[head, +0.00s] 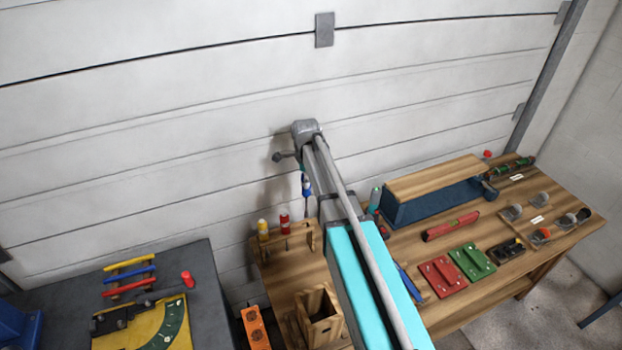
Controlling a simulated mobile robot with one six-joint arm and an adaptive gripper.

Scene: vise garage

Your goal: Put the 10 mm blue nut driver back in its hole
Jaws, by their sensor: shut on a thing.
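The blue nut driver (307,187) hangs upright beneath the end of my arm, its thin shaft pointing down. My gripper (305,174) is shut on its handle and is mostly hidden behind my arm. The wooden rack (314,238) is below, on the left part of the bench. A yellow-handled driver (263,228) and a red-handled driver (284,221) stand upright in it. The held driver is above the rack's right part, with its tip apart from the wood as far as I can see. The rack's holes are too small to make out, and my arm covers part of this area.
A wooden box (320,318) stands in front of the rack. An orange block (254,327) is left of it. A blue wood-topped vise-like block (435,200), red level (451,226) and red and green plates fill the right bench. The white wall is close behind.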

